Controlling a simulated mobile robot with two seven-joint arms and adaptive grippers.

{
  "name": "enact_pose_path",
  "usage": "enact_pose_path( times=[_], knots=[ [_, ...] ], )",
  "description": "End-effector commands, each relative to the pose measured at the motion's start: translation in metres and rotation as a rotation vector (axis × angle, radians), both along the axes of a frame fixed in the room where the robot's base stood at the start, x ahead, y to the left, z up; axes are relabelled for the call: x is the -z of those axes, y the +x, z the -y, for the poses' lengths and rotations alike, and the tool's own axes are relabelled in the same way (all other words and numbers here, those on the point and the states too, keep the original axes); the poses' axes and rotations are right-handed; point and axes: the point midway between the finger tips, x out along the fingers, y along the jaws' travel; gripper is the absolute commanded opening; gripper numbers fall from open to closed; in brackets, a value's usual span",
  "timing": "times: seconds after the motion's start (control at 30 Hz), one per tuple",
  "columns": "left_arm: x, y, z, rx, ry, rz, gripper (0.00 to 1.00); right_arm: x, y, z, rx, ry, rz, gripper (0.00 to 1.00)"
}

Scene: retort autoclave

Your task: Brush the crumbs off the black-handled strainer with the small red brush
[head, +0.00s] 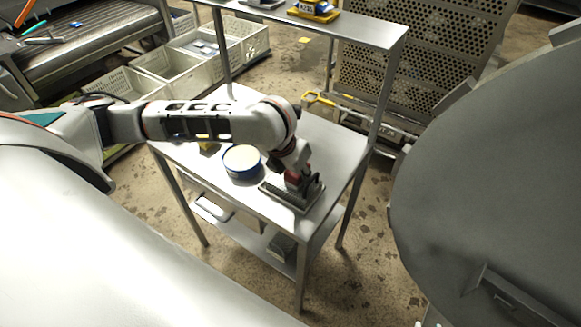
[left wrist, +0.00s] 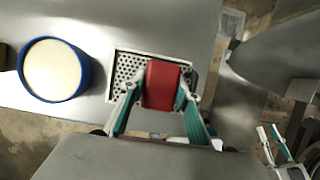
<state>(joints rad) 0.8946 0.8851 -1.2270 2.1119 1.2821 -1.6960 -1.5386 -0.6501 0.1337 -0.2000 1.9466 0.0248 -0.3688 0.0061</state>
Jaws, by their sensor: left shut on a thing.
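The red brush (left wrist: 164,84) is in my left gripper (left wrist: 159,92), whose fingers are shut on its two sides. The brush is over a flat, perforated metal piece (left wrist: 127,67), which looks like the strainer. I cannot tell if the bristles touch it. In the head view the strainer (head: 311,197) lies near the table's front corner, partly hidden under my left gripper (head: 300,183). A dark bit beside the brush may be its handle; crumbs cannot be made out. What looks like my right gripper (left wrist: 271,134) shows at the lower right of the left wrist view, its opening unclear.
A blue-rimmed round tub (head: 242,175) with a cream top stands left of the strainer on the metal table (head: 335,150). A shelf (head: 350,26) on posts rises behind. A large grey round door (head: 490,170) is at the right. Pale crates (head: 180,65) stand behind left.

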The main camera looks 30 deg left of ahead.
Motion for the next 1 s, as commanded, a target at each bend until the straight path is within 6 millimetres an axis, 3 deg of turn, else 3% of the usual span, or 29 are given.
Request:
enact_pose_path(
  times=[0.2, 0.43, 1.0],
  knots=[
    [0.0, -0.002, 0.015, 0.002, -0.004, -0.002, 0.11, 0.0, 0.0, 0.0, 0.0, 0.0, 0.0, 0.25],
    [-0.003, -0.003, 0.017, 0.003, -0.009, -0.003, 0.11, 0.0, 0.0, 0.0, 0.0, 0.0, 0.0, 0.25],
    [-0.005, 0.002, -0.024, -0.001, -0.002, 0.001, 0.11, 0.0, 0.0, 0.0, -0.001, 0.001, 0.0, 0.25]
  ],
)
